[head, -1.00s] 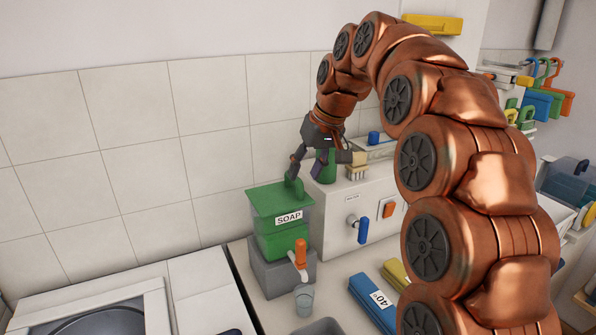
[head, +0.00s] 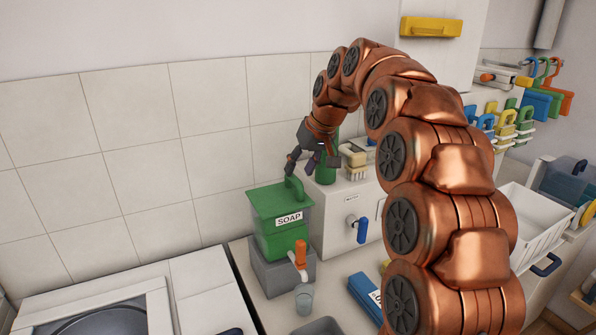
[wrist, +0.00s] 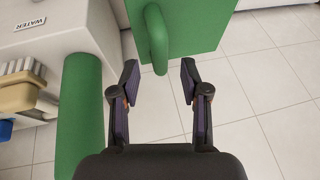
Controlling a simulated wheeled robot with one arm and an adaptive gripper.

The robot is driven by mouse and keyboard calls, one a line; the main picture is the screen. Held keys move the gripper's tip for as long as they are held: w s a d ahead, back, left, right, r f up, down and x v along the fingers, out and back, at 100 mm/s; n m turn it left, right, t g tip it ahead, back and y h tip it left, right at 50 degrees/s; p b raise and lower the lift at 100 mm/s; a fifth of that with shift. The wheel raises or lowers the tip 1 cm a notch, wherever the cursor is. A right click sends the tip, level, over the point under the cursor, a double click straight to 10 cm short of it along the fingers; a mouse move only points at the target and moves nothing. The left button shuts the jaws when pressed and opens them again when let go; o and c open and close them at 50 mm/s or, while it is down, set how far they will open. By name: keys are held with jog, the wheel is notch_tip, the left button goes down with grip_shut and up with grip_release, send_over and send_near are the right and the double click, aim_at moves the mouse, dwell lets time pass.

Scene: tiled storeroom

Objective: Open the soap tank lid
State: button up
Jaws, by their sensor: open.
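The soap tank (head: 283,238) has a clear body with green contents and a SOAP label, and stands on a grey block. Its green lid (head: 277,203) lies flat and closed on top, with an upright green handle (head: 294,188). My gripper (head: 301,163) is open just above and behind the handle in the head view. In the wrist view the lid (wrist: 198,25) is at the top, and its handle (wrist: 157,40) lies just ahead of the space between my open fingertips (wrist: 159,78). Nothing is between the fingers.
A green bottle (wrist: 80,110) stands close to my left finger in the wrist view. A white WATER tank (head: 352,222) and brushes (head: 356,163) are beside it. An orange tap (head: 300,254) and a small cup (head: 304,299) are in front of the tank.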

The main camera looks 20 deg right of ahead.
jog(key=shift+p+x, duration=0.3)
jog(key=shift+x, duration=1.05)
jog(key=shift+c, duration=0.2)
grip_shut()
